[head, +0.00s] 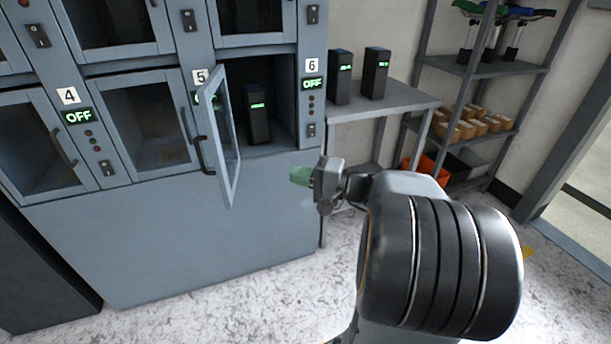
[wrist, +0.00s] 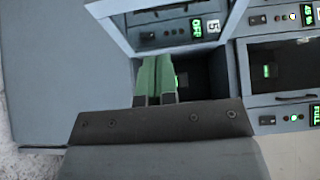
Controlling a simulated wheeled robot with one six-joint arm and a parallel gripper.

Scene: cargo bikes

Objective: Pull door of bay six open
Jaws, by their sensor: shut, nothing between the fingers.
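The door of bay six (head: 230,188) is a blue-grey framed glass door. It stands swung out from the cabinet, hinged on its left side, with its dark handle (head: 203,155) facing left. The bay's opening shows a black battery (head: 258,115) with a green light. The label 6 (head: 312,66) and an OFF display are to the right of the opening. My gripper (head: 300,176) has green fingers, shut and empty, in front and to the right of the door, apart from it. In the wrist view the fingers (wrist: 155,78) point toward the open bay, with the door frame (wrist: 125,8) above them.
Bay five (head: 150,115) and bay four (head: 45,140) have closed doors. A grey table (head: 400,98) with two black batteries stands right of the cabinet. A shelf rack (head: 480,70) with bins is farther right. The floor (head: 220,298) in front of the cabinet is clear.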

